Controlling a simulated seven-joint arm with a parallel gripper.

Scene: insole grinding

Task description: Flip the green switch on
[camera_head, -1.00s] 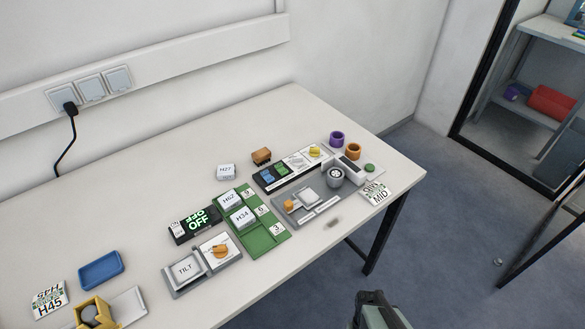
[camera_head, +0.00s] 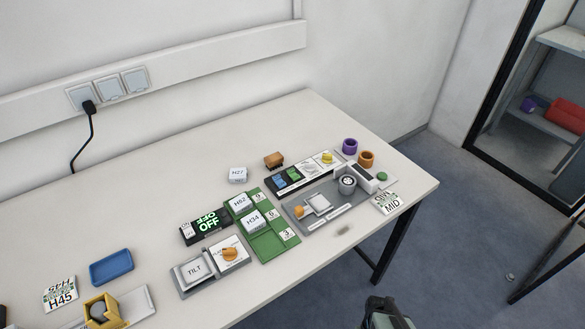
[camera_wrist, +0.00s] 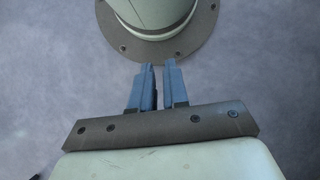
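The green switch (camera_head: 293,174) sits on a black panel (camera_head: 272,185) toward the back right of the white table, just right of a blue switch (camera_head: 279,181). It is too small to tell which way it is tipped. My gripper (camera_wrist: 158,66) shows in the wrist view with its two blue fingers slightly apart and nothing between them. It is over the grey floor, away from the panel. In the head view a part of my arm shows at the bottom edge, off the table's front edge; the fingertips cannot be made out there.
A grey tray (camera_head: 345,212) stands in front of the panel, with a grey round cup (camera_head: 347,184) at its right. A green board (camera_head: 268,248) with white blocks and a display reading OFF (camera_head: 208,222) lie left.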

